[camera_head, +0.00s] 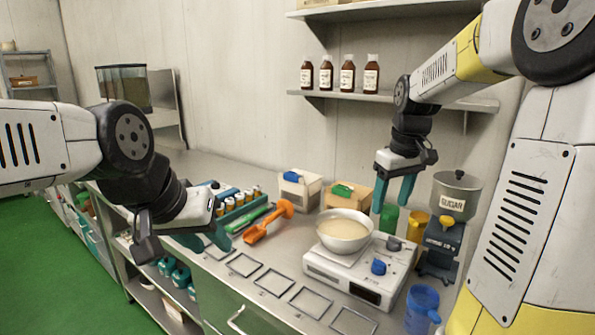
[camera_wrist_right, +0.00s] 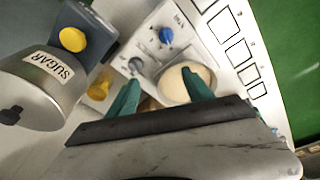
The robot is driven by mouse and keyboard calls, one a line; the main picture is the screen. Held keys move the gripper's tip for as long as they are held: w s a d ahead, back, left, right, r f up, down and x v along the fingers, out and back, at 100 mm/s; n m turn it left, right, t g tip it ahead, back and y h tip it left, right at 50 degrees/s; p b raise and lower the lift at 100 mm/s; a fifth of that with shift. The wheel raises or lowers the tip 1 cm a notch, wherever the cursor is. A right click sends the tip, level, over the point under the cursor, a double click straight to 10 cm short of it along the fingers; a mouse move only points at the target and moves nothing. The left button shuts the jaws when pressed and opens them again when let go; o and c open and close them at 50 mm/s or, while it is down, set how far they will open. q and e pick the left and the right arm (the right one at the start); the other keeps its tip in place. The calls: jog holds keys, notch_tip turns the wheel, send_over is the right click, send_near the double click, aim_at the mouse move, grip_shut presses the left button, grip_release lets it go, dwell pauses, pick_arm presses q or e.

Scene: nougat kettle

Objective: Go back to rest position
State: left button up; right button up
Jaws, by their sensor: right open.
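My right gripper (camera_head: 398,190) is in the air above the back right of the counter, pointing down, open and empty. Its two teal fingers also show in the right wrist view (camera_wrist_right: 160,97), spread apart with nothing between them. My left gripper (camera_head: 205,238) is low over the left part of the counter, seen from the side. Its teal fingers are partly hidden behind its own wrist, so its opening is unclear. A white bowl (camera_head: 344,243) of pale contents sits on the white scale-like device (camera_head: 318,262) with a blue knob. The bowl also shows in the right wrist view (camera_wrist_right: 174,90).
A sugar dispenser (camera_head: 457,196) stands right of my right gripper. A blue mug (camera_head: 421,308) is at the front right. An orange scoop (camera_head: 265,226) lies near my left gripper. Brown bottles (camera_head: 347,74) stand on a wall shelf. Outlined squares (camera_head: 273,282) on the counter front are empty.

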jog(key=s+a+m+t+y, duration=0.1)
jog(key=s+a, duration=0.3)
jog(key=s, duration=0.5)
jog(key=s+a+r+m+t, duration=0.1)
jog(key=s+a+m+t, duration=0.2)
jog(key=s, duration=0.6)
jog(key=shift+a+r+y, duration=0.3)
jog(key=shift+a+y, duration=0.1)
jog(key=shift+a, duration=0.35)
